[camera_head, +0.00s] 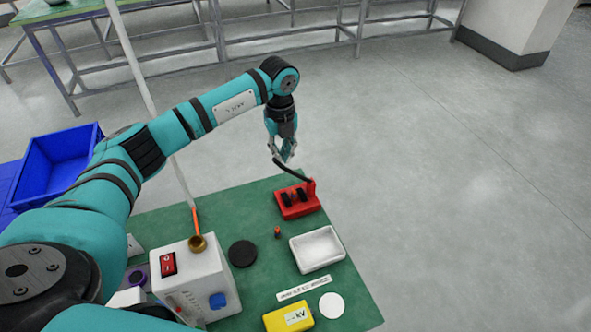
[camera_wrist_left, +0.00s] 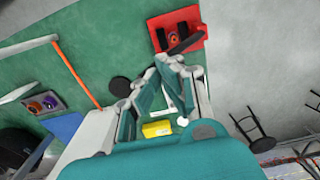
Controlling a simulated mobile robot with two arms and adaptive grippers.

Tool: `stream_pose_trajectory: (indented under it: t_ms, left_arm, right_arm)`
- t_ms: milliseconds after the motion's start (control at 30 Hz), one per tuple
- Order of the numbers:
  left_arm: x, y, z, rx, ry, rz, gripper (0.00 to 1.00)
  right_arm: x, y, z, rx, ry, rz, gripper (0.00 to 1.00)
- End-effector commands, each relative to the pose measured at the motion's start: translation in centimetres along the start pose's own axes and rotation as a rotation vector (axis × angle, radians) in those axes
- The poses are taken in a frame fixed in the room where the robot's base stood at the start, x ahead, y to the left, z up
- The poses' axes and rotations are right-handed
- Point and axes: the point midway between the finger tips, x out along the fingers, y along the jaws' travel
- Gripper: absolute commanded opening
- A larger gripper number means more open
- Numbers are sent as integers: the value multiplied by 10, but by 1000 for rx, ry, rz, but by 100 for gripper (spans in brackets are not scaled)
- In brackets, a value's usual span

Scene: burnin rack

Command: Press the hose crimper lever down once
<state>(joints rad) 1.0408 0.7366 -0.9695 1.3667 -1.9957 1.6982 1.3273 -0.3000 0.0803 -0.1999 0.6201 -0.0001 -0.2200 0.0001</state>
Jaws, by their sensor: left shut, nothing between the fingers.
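The hose crimper (camera_head: 298,203) is a red base with black parts, near the far edge of the green table. Its black lever (camera_head: 293,172) slopes up and to the left from a red post at the base's right side. My left gripper (camera_head: 283,157) is shut and empty, pointing down at the raised end of the lever. Whether they touch I cannot tell. In the left wrist view the crimper (camera_wrist_left: 174,22) is at the top, with the lever (camera_wrist_left: 187,44) just beyond the gripper's fingertips (camera_wrist_left: 172,63). My right gripper is not in view.
A white tray (camera_head: 318,249), a black disc (camera_head: 242,253), a yellow box (camera_head: 289,317) and a white disc (camera_head: 332,305) lie nearer on the table. A white box with a red switch (camera_head: 189,283) stands left. Floor lies open beyond the table's right edge.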

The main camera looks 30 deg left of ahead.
Motion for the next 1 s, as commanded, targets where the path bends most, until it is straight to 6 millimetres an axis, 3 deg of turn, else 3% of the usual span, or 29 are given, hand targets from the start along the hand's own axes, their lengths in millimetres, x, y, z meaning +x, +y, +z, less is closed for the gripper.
stream_pose_trajectory:
  t_ms: [600, 1000]
  left_arm:
    - [27, 1, 0, 0, 1, 3, 0]
    - [35, 7, 0, 0, 1, 2, 0]
  right_arm:
    - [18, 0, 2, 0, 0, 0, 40]
    - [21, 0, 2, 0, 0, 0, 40]
